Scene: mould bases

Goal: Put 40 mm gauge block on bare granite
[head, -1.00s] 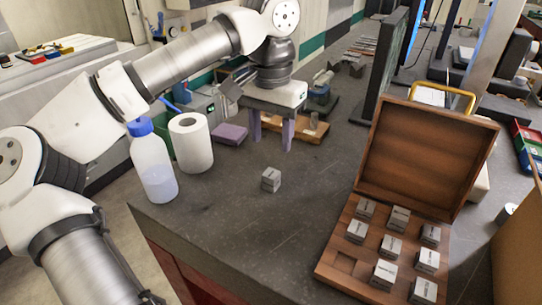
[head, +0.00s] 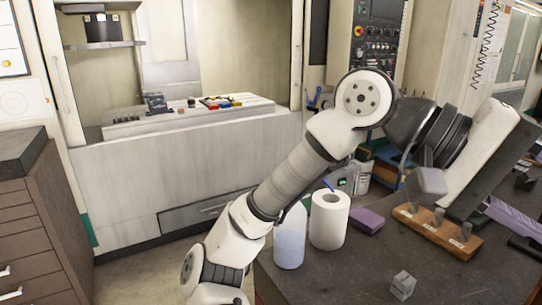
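A small grey metal block (head: 403,285) sits alone on the dark bench top (head: 345,275) near the bottom of the head view. Its marking is too small to read, so I cannot tell if it is the 40 mm gauge block. A thick dark slab (head: 22,155), possibly granite, tops a brown drawer cabinet at the left.
A paper roll (head: 329,220), a bottle (head: 290,238) and a purple pad (head: 367,220) stand behind the block. A wooden rack (head: 436,231) holding metal pieces is under my wrist. A machine with a pale bed (head: 190,118) stands behind; floor lies between cabinet and bench.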

